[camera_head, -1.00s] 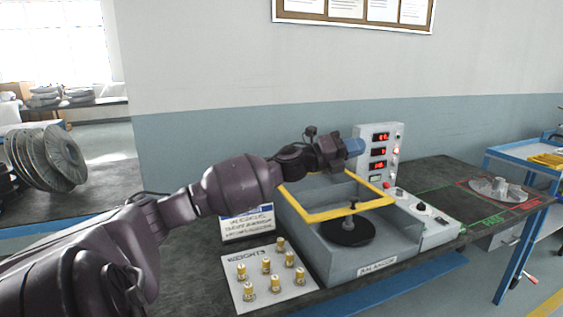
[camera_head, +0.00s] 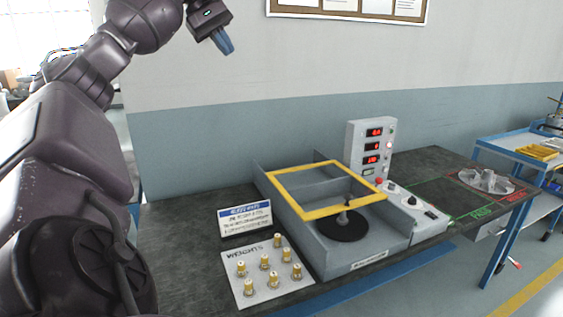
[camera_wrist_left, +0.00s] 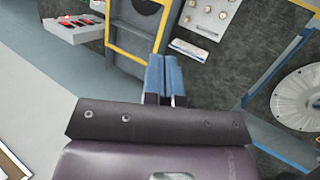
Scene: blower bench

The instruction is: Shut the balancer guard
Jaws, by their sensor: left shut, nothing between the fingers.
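The balancer (camera_head: 365,262) is a grey open-topped box on the bench, with a dark round plate (camera_head: 343,226) and a small spindle inside. In the left wrist view the yellow guard (camera_wrist_left: 134,56) shows beyond the fingers at upper left. My left gripper (camera_head: 228,47) is raised high in front of the wall, well above and left of the balancer, touching nothing. Its blue fingers are together and empty; they also show in the left wrist view (camera_wrist_left: 163,78). My right gripper is not seen.
A panel with red displays (camera_head: 371,150) stands behind the balancer. A board of brass weights (camera_head: 268,275) and a sign (camera_head: 245,220) are at left. A metal part (camera_head: 487,181) lies at the bench's right end. A blue cart (camera_head: 520,160) stands at far right.

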